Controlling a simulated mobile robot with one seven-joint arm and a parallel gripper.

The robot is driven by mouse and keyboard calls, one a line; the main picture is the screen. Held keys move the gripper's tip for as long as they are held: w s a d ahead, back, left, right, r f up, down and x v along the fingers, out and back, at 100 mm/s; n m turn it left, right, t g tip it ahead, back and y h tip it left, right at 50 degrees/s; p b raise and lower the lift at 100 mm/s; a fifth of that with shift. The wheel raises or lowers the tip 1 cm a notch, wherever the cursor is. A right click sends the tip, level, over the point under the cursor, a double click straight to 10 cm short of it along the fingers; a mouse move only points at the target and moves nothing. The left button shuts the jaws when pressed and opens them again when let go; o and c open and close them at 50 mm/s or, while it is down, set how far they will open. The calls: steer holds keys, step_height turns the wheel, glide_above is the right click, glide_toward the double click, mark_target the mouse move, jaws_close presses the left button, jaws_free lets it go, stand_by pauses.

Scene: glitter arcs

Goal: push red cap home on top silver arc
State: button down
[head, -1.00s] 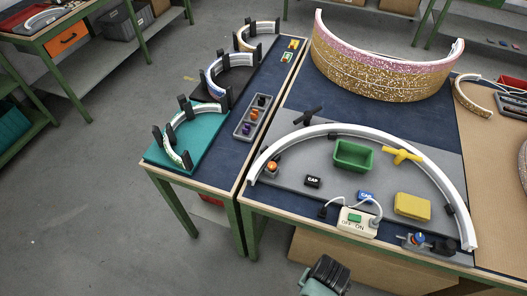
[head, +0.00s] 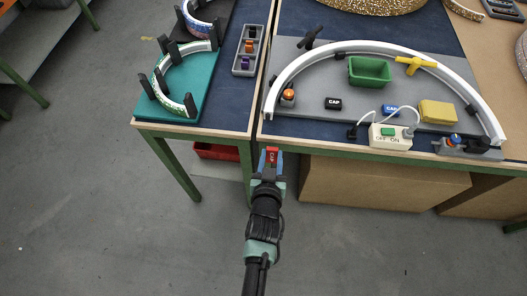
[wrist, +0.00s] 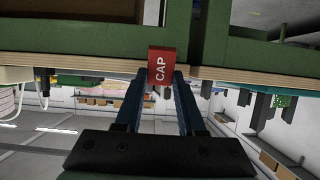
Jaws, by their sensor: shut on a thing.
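A red cap (head: 272,156) with white lettering is held between the blue fingers of my gripper (head: 266,163), in front of the table's front edge. The wrist view shows the red cap (wrist: 161,66) at the fingertips (wrist: 160,82), with its "CAP" face toward the camera. A large pale, silver-white arc (head: 374,49) lies on a grey board (head: 330,66) above and right of my gripper. The cap is apart from it. A smaller white arc with green speckles (head: 166,68) stands on a teal base at the left. I cannot tell which arc is the top silver one.
A tray (head: 248,50) lies left. Table edges and legs are near my gripper; open floor lies left.

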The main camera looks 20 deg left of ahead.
mark_target(268, 113)
steer(key=shift+w+a+r+t+b, duration=0.1)
steer(key=shift+a+r+t+b, duration=0.4)
steer(key=shift+t, duration=0.3)
steer(key=shift+a+r+t+y+b, duration=0.3)
steer(key=shift+r+t+y+b, duration=0.15)
steer(key=shift+b, duration=0.2)
steer(key=shift+w+a+r+t+b, duration=0.4)
steer(key=shift+w+b, duration=0.35)
steer(key=shift+w, duration=0.35)
steer(key=shift+w+a+r+t+b, duration=0.3)
steer(key=shift+w+a+r+b, duration=0.35)
steer(key=shift+w, duration=0.5)
steer(key=shift+w+a+r+t+b, duration=0.2)
steer(key=shift+w+a+t+b, duration=0.15)
steer(key=shift+w+b, duration=0.65)
steer(key=shift+w+a, duration=0.15)
steer(key=shift+w, duration=0.5)
steer(key=shift+c, duration=2.1)
jaws_free()
